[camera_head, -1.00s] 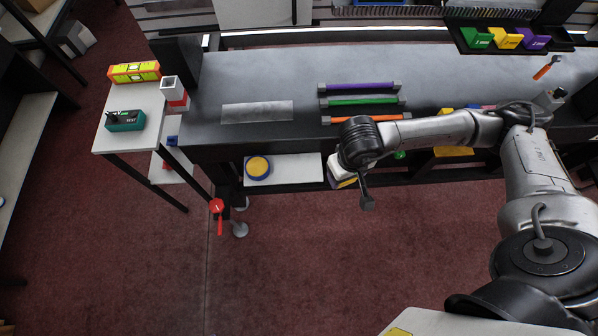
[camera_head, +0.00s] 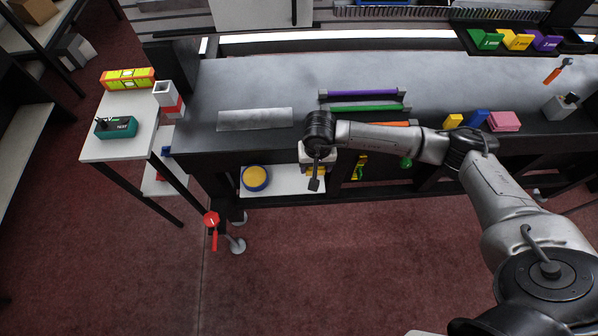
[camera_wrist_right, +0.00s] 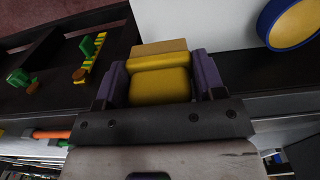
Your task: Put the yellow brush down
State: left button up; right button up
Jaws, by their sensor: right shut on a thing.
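The yellow brush (camera_wrist_right: 158,86) is between the two purple fingers of my right gripper (camera_wrist_right: 156,80) in the right wrist view. The gripper is shut on it, and only its blocky yellow part with a tan far edge shows. In the head view my right gripper (camera_head: 317,168) is at the front of the table, by the right end of a white lower shelf board (camera_head: 290,186). The board also shows beyond the brush in the wrist view (camera_wrist_right: 205,25). I cannot tell whether the brush touches it. My left gripper is out of view.
A round blue-and-yellow thing (camera_head: 256,178) lies on the white board, left of my gripper. A dark shelf frame (camera_head: 385,182) with green and yellow items is to the right. The grey tabletop (camera_head: 240,85) above holds a metal strip (camera_head: 255,119) and coloured bars (camera_head: 362,94).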

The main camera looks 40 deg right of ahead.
jog(key=w+a+f, duration=0.1)
jog(key=w+f, duration=0.1)
jog(key=w, duration=0.1)
jog(key=w+a+f, duration=0.1)
jog(key=shift+w+a+b, duration=0.15)
jog(key=shift+a+b, duration=0.2)
jog(key=shift+b, duration=0.05)
jog(key=shift+f+b, duration=0.45)
jog(key=shift+f, duration=1.55)
jog(key=shift+f, duration=0.15)
jog(key=o, duration=0.9)
jog(key=shift+c, duration=0.2)
